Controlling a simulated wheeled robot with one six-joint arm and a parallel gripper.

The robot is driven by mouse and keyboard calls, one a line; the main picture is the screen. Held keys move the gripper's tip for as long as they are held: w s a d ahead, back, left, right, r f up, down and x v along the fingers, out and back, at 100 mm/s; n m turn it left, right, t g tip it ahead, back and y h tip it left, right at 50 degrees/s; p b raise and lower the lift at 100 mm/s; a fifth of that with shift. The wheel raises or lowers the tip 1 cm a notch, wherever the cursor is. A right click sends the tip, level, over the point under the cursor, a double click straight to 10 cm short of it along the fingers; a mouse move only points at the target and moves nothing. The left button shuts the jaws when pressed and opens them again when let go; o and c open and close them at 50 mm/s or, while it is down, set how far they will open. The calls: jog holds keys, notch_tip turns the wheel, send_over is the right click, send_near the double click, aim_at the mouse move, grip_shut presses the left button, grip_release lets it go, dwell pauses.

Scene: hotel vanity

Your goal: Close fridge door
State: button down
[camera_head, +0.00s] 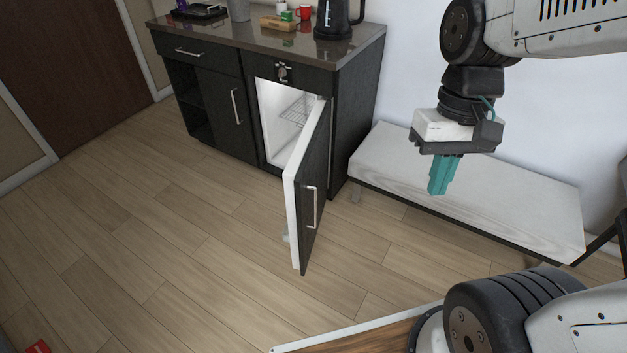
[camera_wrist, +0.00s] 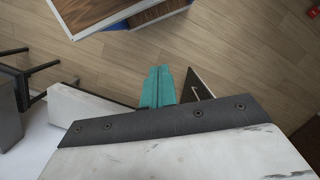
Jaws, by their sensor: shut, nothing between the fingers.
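The fridge door (camera_head: 311,190) stands open in the head view, swung out toward the room from the dark vanity cabinet. Its outer face is dark with a vertical metal handle (camera_head: 311,207), and its edge is white. The fridge interior (camera_head: 285,117) is white and shows a wire shelf. My gripper (camera_head: 438,192) has teal fingers that are shut and empty. It hangs to the right of the door, above the white bench, apart from the door. In the wrist view the fingers (camera_wrist: 158,72) are together, and a dark panel with a handle, likely the door (camera_wrist: 195,88), shows just beyond them.
A white bench (camera_head: 480,190) stands along the wall, right of the cabinet. The counter (camera_head: 240,35) holds a black kettle (camera_head: 335,18), a red cup (camera_head: 305,13) and other small items. The wooden floor (camera_head: 190,240) left of and before the door is clear.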

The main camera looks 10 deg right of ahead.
jog(key=w+a+f+m+g+y, duration=0.35)
jog(key=w+f+m+y, duration=0.45)
jog(key=w+f, duration=0.4)
jog(key=m+t+y, duration=0.7)
jog(key=m+t, duration=0.7)
send_near(302, 175)
jog(key=x, duration=0.6)
jog(key=shift+w+a+f, duration=0.2)
jog(key=shift+w+a, duration=0.1)
